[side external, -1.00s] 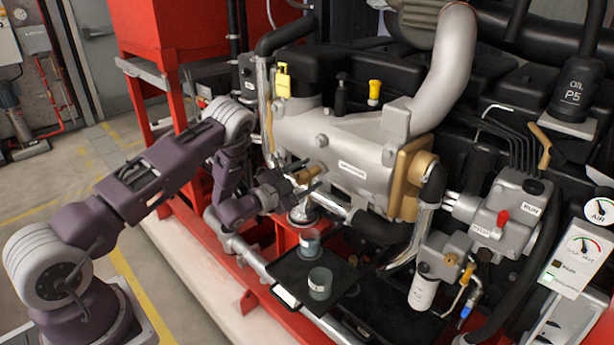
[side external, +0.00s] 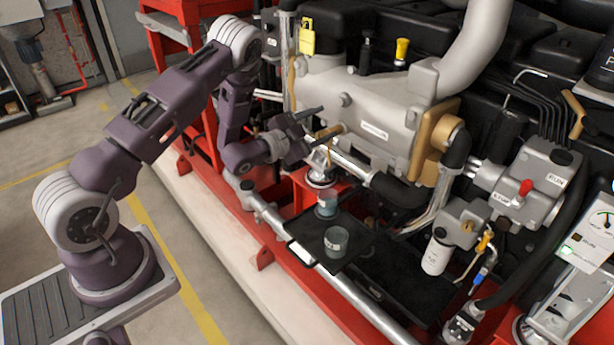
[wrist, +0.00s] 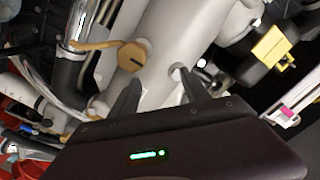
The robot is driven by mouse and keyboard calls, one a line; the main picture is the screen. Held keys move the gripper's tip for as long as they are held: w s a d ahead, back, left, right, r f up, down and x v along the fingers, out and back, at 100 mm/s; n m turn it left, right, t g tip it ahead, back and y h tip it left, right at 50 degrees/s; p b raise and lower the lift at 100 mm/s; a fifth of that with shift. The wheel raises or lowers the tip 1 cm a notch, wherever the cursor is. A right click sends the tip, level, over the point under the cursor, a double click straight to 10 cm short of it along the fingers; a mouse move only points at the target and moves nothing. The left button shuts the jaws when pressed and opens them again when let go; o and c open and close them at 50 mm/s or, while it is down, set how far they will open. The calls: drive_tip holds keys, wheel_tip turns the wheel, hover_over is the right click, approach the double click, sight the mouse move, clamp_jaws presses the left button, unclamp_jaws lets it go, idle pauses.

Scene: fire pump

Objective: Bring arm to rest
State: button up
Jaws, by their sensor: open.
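My gripper (side external: 318,126) is open beside the grey engine manifold (side external: 345,95), near its brass-coloured plug (side external: 330,132). Nothing shows between the fingers. In the wrist view my gripper (wrist: 160,82) has its two dark fingers spread apart, pointing at the grey manifold (wrist: 170,45). The brass plug (wrist: 132,56) lies just beyond the left finger there. I cannot tell whether a finger touches the manifold.
A black tray (side external: 300,228) with two small cups (side external: 336,241) sits below my gripper. A yellow padlock-like tag (side external: 308,38) and a yellow-capped part (side external: 402,50) stand above the manifold.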

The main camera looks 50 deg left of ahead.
drive_tip(key=shift+n+g+y, duration=0.5)
drive_tip(key=shift+n+y, duration=0.2)
drive_tip(key=shift+n, duration=0.2)
drive_tip(key=r, duration=0.3)
drive_tip(key=w+r, duration=0.1)
drive_tip(key=r, duration=0.1)
drive_tip(key=shift+w+r, duration=0.15)
drive_tip(key=shift+r, duration=0.25)
drive_tip(key=s+d+r+n+g, duration=0.4)
drive_tip(key=s+d+r+g, duration=0.1)
drive_tip(key=s+r, duration=0.45)
drive_tip(key=s+d+n+g+h, duration=0.1)
drive_tip(key=s+d+g, duration=0.2)
drive_tip(key=s, duration=1.2)
drive_tip(key=s+d+r+n+g, duration=0.1)
drive_tip(key=s+d+g, duration=0.2)
drive_tip(key=s, duration=1.1)
drive_tip(key=d, duration=0.3)
drive_tip(key=shift+s+d+n+h, duration=0.35)
drive_tip(key=shift+s+n+h, duration=0.05)
